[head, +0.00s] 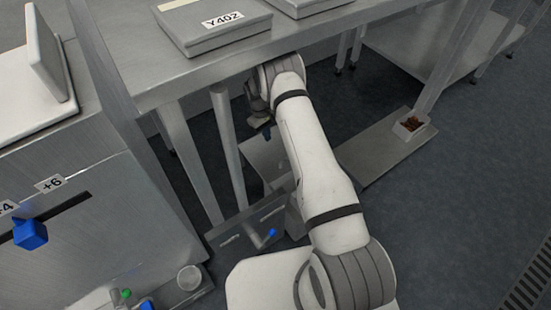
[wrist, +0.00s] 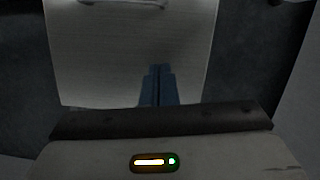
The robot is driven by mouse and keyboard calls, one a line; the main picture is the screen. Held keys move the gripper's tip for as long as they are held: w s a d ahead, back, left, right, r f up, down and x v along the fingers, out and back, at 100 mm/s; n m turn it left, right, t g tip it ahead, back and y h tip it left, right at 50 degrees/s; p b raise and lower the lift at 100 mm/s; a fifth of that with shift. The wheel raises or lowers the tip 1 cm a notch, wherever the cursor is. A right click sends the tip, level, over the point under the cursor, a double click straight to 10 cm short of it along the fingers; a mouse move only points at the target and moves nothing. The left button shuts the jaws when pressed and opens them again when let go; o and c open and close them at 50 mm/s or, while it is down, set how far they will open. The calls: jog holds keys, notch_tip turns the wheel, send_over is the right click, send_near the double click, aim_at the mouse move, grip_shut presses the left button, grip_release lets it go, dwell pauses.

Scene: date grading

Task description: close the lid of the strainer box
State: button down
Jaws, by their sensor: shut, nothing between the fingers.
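A low grey metal box (head: 246,229) with a blue part on its front stands under the table; I take it for the strainer box. A pale flat panel (head: 262,157) shows behind it, partly hidden by my arm; it looks like the lid, but its angle is hard to tell. In the wrist view a pale, finely ribbed panel (wrist: 95,55) with a bar-like handle at its top edge fills the middle. My gripper (head: 267,133) is under the table edge, above the panel. Its blue fingers (wrist: 158,72) are shut and empty; contact with the panel cannot be told.
The steel table (head: 250,48) overhangs my arm, with a grey case labelled Y402 (head: 205,38) on it. Table legs (head: 228,150) stand left of my gripper. Open floor lies at far right.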

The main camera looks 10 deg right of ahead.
aim_at(277, 165)
jog(key=shift+n, duration=0.3)
jog(key=b+x, duration=0.1)
jog(key=x, duration=0.2)
jog(key=a+b+x, duration=0.1)
jog(key=x, duration=0.2)
jog(key=b+x, duration=0.1)
jog(key=x, duration=0.2)
jog(key=shift+s+a+f, duration=0.1)
jog(key=shift+f, duration=0.15)
jog(key=shift+s+d+f+b, duration=0.1)
jog(key=shift+s+d+b, duration=0.1)
jog(key=shift+s+d, duration=0.3)
jog(key=shift+s+d+f+b, duration=0.15)
jog(key=shift+s+d, duration=0.2)
jog(key=shift+s, duration=0.3)
jog(key=shift+s+d, duration=0.35)
jog(key=shift+s, duration=0.25)
